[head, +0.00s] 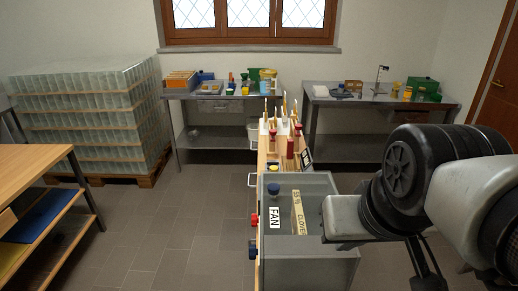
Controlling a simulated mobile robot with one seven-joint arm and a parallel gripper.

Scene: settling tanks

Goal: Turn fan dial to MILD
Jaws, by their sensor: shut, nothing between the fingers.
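A white label reading FAN (275,217) is on the left part of a grey, box-like unit (310,250) in the head view. A red knob (254,220) sticks out from the unit's left side beside the label. A dark blue knob (253,252) sits below it, and another blue knob (274,190) is above the label. I cannot tell which knob is the fan dial, and no MILD mark is readable. My gripper (331,239) is shut and empty at the unit's right, apart from the knobs.
A yellowish block with lettering (298,212) stands at the unit, left of my gripper. Behind it is a narrow bench with red-handled items and candle-like sticks (285,108). Cluttered metal tables stand by the back wall. The tiled floor at left (170,230) is clear.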

